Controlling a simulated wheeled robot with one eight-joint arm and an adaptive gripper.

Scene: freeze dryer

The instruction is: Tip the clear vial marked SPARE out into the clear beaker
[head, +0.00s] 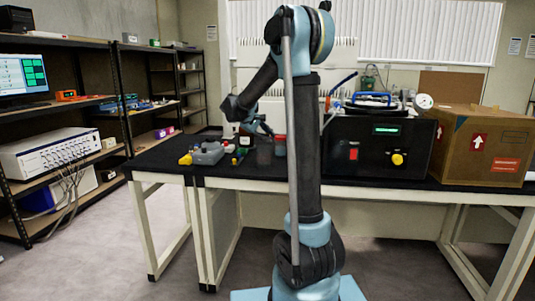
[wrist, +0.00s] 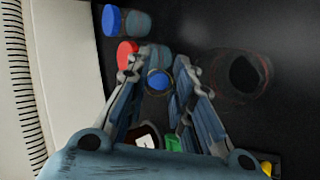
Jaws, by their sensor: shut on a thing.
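My gripper (wrist: 158,77) points down over the black bench, with its two fingers closed around a small round vial with a blue top (wrist: 159,80). No SPARE mark can be read on it. To the right of the fingers in the wrist view is a round, see-through vessel with a dark middle, likely the clear beaker (wrist: 240,74); it stands apart from the fingers. In the head view my gripper (head: 258,127) is low over the bench, small and partly dark, and the vial in it cannot be made out.
A blue-capped container (wrist: 122,20) and a red-capped one (wrist: 128,51) are close beyond the left finger. A green item (wrist: 173,143) is near the gripper's base. The black machine (head: 376,150) and cardboard box (head: 487,145) fill the bench's right side.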

